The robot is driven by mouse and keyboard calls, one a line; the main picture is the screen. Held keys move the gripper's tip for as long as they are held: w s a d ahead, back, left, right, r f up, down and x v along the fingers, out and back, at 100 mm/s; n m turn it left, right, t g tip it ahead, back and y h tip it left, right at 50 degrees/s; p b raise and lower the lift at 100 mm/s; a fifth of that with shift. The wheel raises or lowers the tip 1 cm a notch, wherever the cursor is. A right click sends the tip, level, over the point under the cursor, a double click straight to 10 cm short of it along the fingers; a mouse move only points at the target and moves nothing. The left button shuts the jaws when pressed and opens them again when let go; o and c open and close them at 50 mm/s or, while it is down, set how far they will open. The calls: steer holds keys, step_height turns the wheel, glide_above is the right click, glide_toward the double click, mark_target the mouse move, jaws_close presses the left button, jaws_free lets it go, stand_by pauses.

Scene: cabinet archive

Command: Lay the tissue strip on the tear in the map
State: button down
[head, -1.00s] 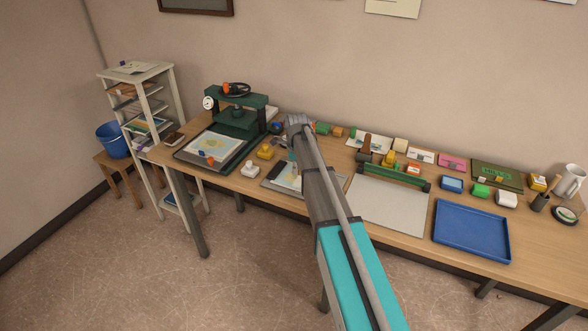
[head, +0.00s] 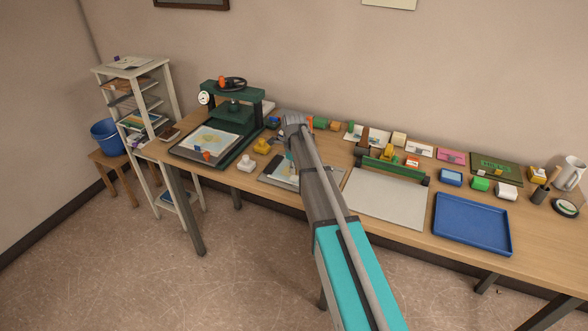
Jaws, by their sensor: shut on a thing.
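A sheet with a coloured map print (head: 286,171) lies on a dark grey board near the front of the bench, partly covered by my arm. Another map-like sheet (head: 222,141) lies on the base of the green press at the left. My gripper (head: 290,155) hangs over the middle sheet, mostly hidden behind my arm. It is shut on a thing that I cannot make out. I cannot pick out the tissue strip or the tear, and cannot tell whether the gripper touches the sheet.
The green press (head: 236,105) stands left. White (head: 246,163) and yellow (head: 262,146) blocks sit between it and my arm. Right are a pale board with a green bar (head: 385,198) and an empty blue tray (head: 470,226). Several small items line the back.

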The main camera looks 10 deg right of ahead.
mark_target(294, 182)
steer(key=shift+f+b, duration=1.25)
steer(key=shift+f, duration=0.35)
steer(key=shift+f+b, duration=0.5)
steer(key=c, duration=0.7)
jaws_free()
steer(key=shift+r, duration=0.1)
steer(key=shift+c, duration=0.4)
steer(key=shift+r, duration=0.1)
steer(key=shift+r+p, duration=3.4)
steer(key=shift+p, duration=0.2)
